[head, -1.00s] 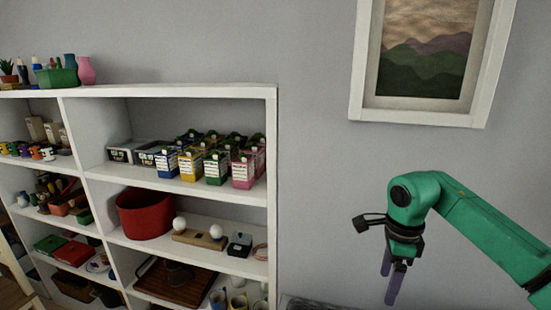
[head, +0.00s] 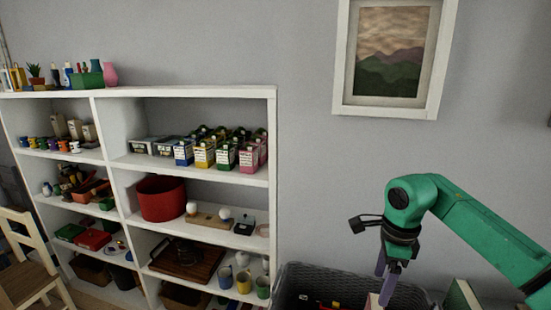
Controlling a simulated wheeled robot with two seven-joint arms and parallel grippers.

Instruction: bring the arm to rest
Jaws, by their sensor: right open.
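My right arm comes in from the right in the head view, green with a dark wrist. My right gripper (head: 388,283) points down with its purple-grey fingers apart, and nothing shows between them. It hangs in front of, or over, a dark grey woven basket (head: 295,279) at the bottom of the view. I cannot tell how high above the basket the fingertips are. My left gripper is out of view.
A white shelf unit (head: 199,91) on the left holds cartons, a red pot (head: 161,199), cups and other goods. A wooden chair (head: 30,265) stands at the lower left. A framed picture (head: 393,53) hangs on the grey wall. The wall area between shelf and arm is clear.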

